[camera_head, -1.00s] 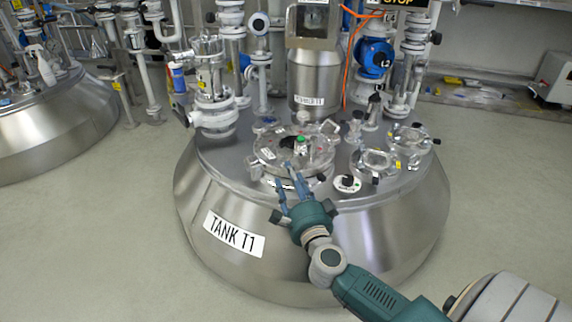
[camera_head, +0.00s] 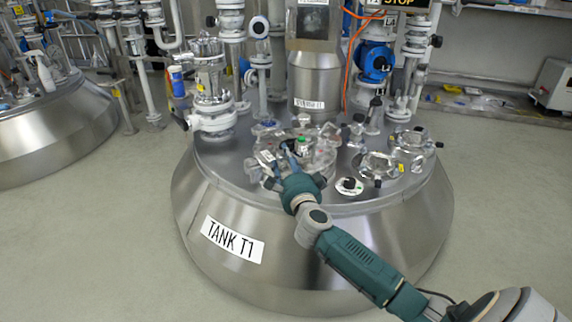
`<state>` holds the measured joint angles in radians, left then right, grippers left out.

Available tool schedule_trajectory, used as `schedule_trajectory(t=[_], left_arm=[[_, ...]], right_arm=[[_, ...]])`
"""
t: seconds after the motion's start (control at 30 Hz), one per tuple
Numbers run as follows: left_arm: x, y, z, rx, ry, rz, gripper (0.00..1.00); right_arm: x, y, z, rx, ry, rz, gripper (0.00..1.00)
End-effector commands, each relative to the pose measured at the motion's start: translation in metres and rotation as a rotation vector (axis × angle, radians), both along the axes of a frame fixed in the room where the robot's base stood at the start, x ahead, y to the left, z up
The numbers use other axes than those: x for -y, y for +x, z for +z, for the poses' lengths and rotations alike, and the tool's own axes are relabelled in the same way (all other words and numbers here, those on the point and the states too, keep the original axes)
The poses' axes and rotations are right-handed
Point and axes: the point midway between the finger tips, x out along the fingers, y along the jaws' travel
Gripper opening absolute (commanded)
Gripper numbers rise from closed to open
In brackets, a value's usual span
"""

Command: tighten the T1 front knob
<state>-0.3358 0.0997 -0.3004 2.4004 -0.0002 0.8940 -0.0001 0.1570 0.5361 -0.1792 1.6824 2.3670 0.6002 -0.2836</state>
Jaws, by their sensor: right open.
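Tank T1 (camera_head: 234,239) is a large steel vessel with a flat lid in the middle of the head view. A round clear hatch with several clamp knobs (camera_head: 319,148) sits on the lid. My right gripper (camera_head: 278,158) is at the front of this hatch, its blue fingers spread and reaching over the hatch's front edge. Its teal body hides the front rim, so the front knob cannot be made out. I cannot tell whether the fingers touch anything. My left gripper is not in view.
Smaller clear ports (camera_head: 379,164) and a round labelled black knob (camera_head: 349,185) stand right of the hatch. White pipes and valves (camera_head: 211,118) and a steel column (camera_head: 315,80) rise behind it. Another tank (camera_head: 50,135) is at the left. The floor around is clear.

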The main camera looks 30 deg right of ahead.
Motion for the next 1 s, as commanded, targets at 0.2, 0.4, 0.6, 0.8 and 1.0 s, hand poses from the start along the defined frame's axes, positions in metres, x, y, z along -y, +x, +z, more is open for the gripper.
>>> schedule_trajectory(t=[0.2,0.4,0.6,0.8,1.0], left_arm=[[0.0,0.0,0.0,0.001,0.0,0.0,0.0],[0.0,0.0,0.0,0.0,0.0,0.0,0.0],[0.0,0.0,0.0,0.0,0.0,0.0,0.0],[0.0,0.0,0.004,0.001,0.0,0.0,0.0],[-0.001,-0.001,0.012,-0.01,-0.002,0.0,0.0]], right_arm=[[0.001,0.002,0.0,0.0,-0.001,0.0,0.44],[0.001,0.001,0.0,0.0,0.0,0.0,0.18],[0.001,0.001,0.0,0.0,0.0,0.0,0.0],[0.0,0.001,0.001,-0.001,0.0,-0.009,0.0],[-0.001,0.002,0.002,-0.002,0.002,-0.037,0.0]])
